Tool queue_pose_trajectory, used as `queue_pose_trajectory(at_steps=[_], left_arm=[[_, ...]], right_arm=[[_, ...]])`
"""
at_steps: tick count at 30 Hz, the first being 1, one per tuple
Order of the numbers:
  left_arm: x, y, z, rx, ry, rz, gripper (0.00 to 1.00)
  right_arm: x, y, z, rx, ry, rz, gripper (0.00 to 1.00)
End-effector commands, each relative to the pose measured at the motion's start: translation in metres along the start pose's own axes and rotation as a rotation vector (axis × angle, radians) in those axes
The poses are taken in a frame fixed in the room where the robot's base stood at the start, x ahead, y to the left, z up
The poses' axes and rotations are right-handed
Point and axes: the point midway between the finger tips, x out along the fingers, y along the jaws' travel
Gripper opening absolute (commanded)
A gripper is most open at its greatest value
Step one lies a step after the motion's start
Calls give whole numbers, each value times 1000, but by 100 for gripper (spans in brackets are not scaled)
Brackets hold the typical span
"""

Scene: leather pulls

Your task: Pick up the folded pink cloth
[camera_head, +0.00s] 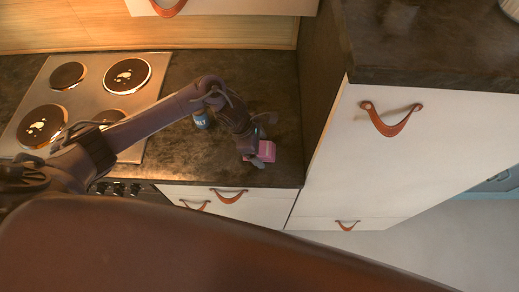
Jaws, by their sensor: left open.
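The folded pink cloth (267,151) is a small pink block shape on the dark countertop, near its front edge and close to the tall cabinet on the right. My left arm reaches in from the left across the stove. My left gripper (257,158) is at the cloth, with its fingers open around or beside it; I cannot tell which. The gripper hides the left part of the cloth. My right gripper is not in view.
A blue can-like container (201,119) stands on the counter behind my left forearm. A stove (88,88) with several round plates lies to the left. A white cabinet (385,145) with leather pulls rises on the right. Bare counter (195,153) lies left of the gripper.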

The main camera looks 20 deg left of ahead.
Motion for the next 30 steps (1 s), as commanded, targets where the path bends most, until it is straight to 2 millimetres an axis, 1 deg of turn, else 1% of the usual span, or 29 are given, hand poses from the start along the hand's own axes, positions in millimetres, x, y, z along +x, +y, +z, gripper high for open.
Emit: queue_pose_trajectory(at_steps=[12,23,30], left_arm=[[0,0,0,0,0,0,85],[1,0,0,0,0,0,37],[0,0,0,0,0,0,36]], right_arm=[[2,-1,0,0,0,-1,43],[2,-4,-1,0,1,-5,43],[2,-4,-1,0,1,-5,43]])
